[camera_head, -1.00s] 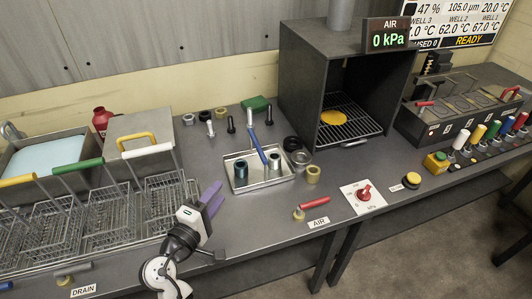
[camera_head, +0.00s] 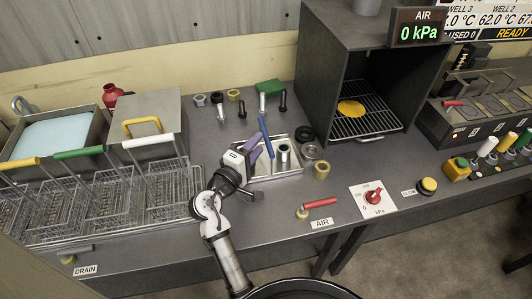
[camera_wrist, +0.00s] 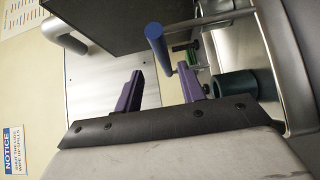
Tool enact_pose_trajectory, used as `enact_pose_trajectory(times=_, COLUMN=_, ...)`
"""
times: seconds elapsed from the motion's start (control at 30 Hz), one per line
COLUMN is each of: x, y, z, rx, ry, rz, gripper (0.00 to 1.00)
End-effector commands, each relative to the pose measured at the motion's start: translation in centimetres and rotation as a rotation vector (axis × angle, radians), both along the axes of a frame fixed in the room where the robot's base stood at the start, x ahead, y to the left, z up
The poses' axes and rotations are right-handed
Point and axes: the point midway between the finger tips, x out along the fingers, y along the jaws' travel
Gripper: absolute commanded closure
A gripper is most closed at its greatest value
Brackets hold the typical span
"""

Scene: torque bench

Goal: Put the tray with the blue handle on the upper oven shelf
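The metal tray (camera_head: 290,173) with the blue handle (camera_head: 265,138) sits on the bench in front of the oven (camera_head: 322,90). The handle rises at a slant and holds nothing above it. A grey metal cylinder (camera_head: 284,154) stands in the tray; a teal cylinder (camera_wrist: 236,84) shows in the wrist view. My gripper (camera_head: 253,149) is over the tray's left side, purple fingers apart. In the wrist view the blue handle (camera_wrist: 156,45) lies just ahead of the gap between the open fingertips (camera_wrist: 162,82), apparently ungripped. One wire oven shelf (camera_head: 362,124) is visible, with a yellow disc (camera_head: 351,108) on it.
Wire baskets (camera_head: 110,200) fill the left. Several bolts and rings stand behind the tray, with a green block (camera_head: 268,87). A dark ring (camera_head: 305,134) and a tan ring (camera_head: 321,170) lie right of it. A red pressure knob (camera_head: 374,196) is at front right.

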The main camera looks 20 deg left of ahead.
Motion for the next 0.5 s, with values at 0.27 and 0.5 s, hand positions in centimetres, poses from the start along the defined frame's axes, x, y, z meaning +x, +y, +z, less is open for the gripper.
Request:
enact_pose_trajectory(times=0.27, x=3.0, y=-0.5, z=-0.2, rx=-0.002, ry=0.002, rz=0.0, gripper=0.6)
enact_pose_trajectory(times=0.5, x=5.3, y=-1.0, z=-0.6, rx=0.0, ry=0.001, rz=0.001, gripper=0.6)
